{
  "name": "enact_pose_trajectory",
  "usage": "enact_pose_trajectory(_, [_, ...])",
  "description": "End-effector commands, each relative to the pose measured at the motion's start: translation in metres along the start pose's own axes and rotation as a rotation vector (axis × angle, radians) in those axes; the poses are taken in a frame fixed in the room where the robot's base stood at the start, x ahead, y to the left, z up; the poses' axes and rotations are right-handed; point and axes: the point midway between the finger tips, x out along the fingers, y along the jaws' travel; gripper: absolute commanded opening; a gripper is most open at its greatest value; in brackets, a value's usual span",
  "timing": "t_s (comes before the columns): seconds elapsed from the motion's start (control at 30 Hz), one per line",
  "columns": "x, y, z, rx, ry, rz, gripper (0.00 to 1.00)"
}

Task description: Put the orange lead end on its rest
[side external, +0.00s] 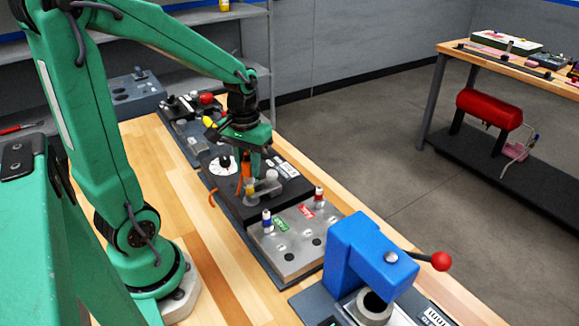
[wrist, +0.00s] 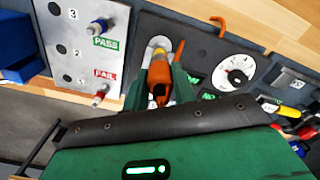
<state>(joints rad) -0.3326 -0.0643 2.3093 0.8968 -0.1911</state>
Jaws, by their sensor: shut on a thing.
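The orange lead end (wrist: 158,72) is between the green fingers of my gripper (wrist: 161,82) in the wrist view, with its tip toward a round grey fitting (wrist: 158,44). In the side view my gripper (side external: 254,166) points down over the black meter panel (side external: 231,193), shut on the orange lead end (side external: 245,167). The lead end looks upright there. Its tip is close to the grey fitting (side external: 264,188) on the panel; I cannot tell whether they touch. This fitting may be the rest. The orange lead (wrist: 250,36) shows beyond the panel edge in the wrist view.
A white dial (wrist: 233,72) sits on the panel. The grey plate (side external: 292,262) beside it has PASS and FAIL labels, a blue peg (side external: 267,220) and a red peg (side external: 319,196). A blue press (side external: 370,258) stands in front. Bare wood lies left of the panel.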

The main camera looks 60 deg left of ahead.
Motion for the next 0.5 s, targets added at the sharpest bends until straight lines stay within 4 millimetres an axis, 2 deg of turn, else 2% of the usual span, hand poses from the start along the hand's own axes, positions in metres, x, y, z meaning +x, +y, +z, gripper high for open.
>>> enact_pose_trajectory(0.5, [-0.0083,0.0001,-0.0006,0.000,0.001,0.000,0.00])
